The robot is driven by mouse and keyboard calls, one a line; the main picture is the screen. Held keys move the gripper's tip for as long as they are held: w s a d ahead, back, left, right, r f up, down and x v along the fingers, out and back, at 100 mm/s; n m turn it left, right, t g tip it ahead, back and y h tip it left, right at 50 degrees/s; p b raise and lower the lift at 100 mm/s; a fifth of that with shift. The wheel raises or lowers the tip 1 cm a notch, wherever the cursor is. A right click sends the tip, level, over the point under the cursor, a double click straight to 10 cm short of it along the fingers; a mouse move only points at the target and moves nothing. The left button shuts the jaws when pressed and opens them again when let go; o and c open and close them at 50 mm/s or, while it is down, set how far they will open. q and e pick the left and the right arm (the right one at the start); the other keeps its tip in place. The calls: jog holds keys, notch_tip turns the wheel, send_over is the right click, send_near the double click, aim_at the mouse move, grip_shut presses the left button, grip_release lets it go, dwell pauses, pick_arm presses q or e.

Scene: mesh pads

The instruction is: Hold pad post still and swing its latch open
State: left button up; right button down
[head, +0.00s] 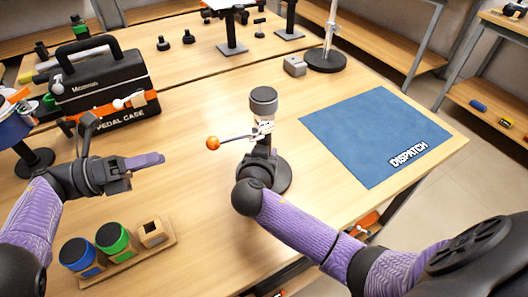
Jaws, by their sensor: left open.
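The pad post (264,100) stands upright near the middle of the table, with a grey cylindrical head and a dark round base. Its latch, a pale lever ending in an orange ball (213,143), sticks out to the left from below the head. My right gripper (263,140) is at the post's upper stem, below the head; my own wrist largely hides its fingers, and I cannot tell whether they grip. My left gripper (130,168) is open and empty over the table, left of the orange ball and apart from it.
A blue DISPATCH mat (350,125) lies to the right. A black pedal case (100,85) stands at the back left. A wooden rack (125,263) with blue and green round pieces sits at the front left. A grey block (295,66) and another stand lie behind the post.

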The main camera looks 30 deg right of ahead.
aim_at(209, 139)
dwell(0.8)
pick_arm(q)
jog(key=shift+o, duration=0.2)
jog(key=d+r+m+y, duration=0.1)
jog(key=d+m+g+y, duration=0.1)
jog(key=d+m+y, duration=0.1)
jog(key=d+r+m+y, duration=0.1)
jog(key=m, duration=0.1)
jog(key=shift+s+d+r+g, duration=0.25)
jog(key=shift+r+g, duration=0.05)
jog(key=d+m+y, duration=0.1)
jog(key=m+y, duration=0.1)
jog(key=d+r+m+y, duration=0.1)
jog(key=y, duration=0.1)
jog(key=d+r+m+t+y, duration=0.1)
jog(key=m+y, duration=0.1)
jog(key=shift+s+d+m, duration=0.3)
jog(key=shift+s+d, duration=0.1)
jog(key=m+y, duration=0.1)
jog(key=d+m+t+y, duration=0.1)
jog(key=y, duration=0.1)
jog(key=shift+r+t, duration=0.3)
jog(key=shift+r, duration=0.05)
jog(key=shift+m, duration=0.4)
jog(key=shift+x, duration=1.95)
jog(key=shift+w+a+f, duration=0.1)
jog(key=shift+w, duration=0.05)
grip_shut()
jog(key=shift+o, duration=1.1)
grip_release()
